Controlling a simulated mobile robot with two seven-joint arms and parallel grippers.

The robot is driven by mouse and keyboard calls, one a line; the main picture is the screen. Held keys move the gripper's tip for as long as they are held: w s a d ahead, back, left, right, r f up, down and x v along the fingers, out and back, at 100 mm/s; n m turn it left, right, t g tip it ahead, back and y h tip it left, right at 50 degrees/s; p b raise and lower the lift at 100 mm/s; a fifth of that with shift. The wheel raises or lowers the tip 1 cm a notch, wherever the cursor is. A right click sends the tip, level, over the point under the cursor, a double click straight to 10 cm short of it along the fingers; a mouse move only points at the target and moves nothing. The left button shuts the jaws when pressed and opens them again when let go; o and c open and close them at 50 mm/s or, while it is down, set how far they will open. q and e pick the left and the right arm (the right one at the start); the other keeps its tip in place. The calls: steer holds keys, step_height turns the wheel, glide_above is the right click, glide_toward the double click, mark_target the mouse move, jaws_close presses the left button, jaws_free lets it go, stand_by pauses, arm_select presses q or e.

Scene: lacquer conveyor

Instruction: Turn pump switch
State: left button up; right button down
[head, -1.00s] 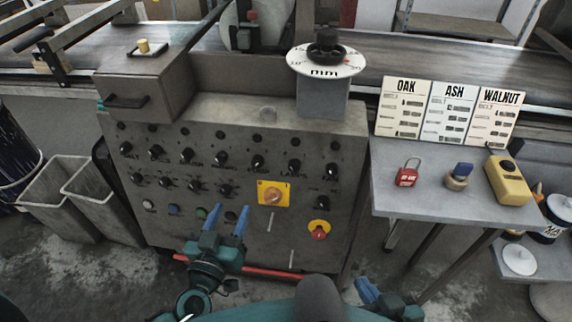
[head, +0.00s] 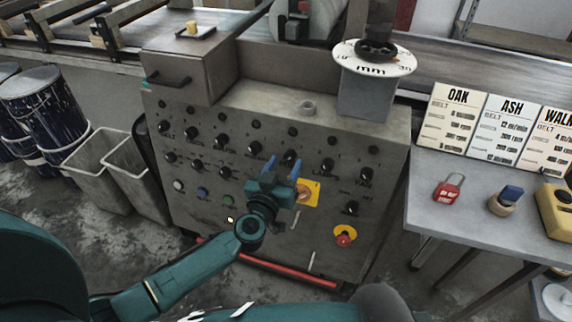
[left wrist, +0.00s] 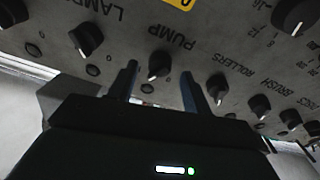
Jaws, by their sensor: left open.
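The pump switch (left wrist: 160,65) is a black rotary knob labelled PUMP on the grey control panel (head: 215,215). It shows in the left wrist view, between the two blue fingers. In the head view my left gripper (head: 283,168) is in front of the panel and hides this knob. The left gripper is open; its fingers appear either side of the knob in the left wrist view (left wrist: 161,82), and I cannot tell whether they reach around it. My right gripper is not in view.
The LAMPS knob (left wrist: 86,39) and ROLLERS knob (left wrist: 217,88) flank the pump switch. A yellow plate with an orange rotary switch (head: 310,193) is close to the gripper. A red button on yellow (head: 345,236) is lower right. A side table (head: 470,225) holds a red padlock (head: 449,187).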

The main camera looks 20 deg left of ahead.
arm_select(q)
steer(key=shift+w+d, duration=0.1)
steer(key=shift+w, duration=0.6)
steer(key=shift+c, duration=0.4)
steer(key=c, duration=0.9)
